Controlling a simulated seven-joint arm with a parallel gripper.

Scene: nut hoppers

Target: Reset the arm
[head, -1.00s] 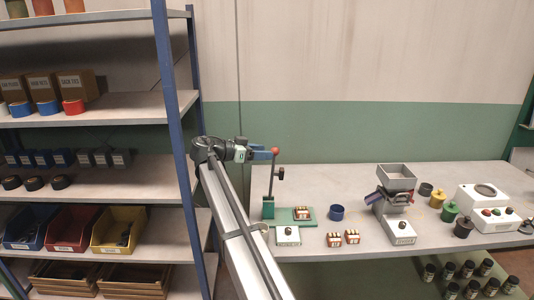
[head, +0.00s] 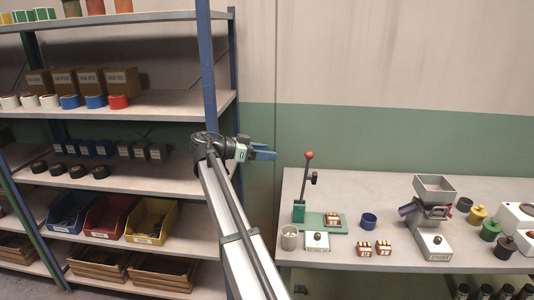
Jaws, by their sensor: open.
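My gripper (head: 264,152), with blue fingers, is held out level at the end of my arm, pointing right. It is open and nothing shows between its fingers. In the picture it lies between the shelf's blue post and the red-knobbed lever (head: 309,156), with a clear gap to the lever. The lever stands nearly upright on a green press (head: 299,211) at the left end of the workbench.
The workbench (head: 349,189) carries a grey cup (head: 289,237), a blue cup (head: 369,221), a hopper machine (head: 435,186) and several coloured pots on the right. The shelf unit (head: 221,97), with bins and boxes, stands close left of my arm. The wall behind is bare.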

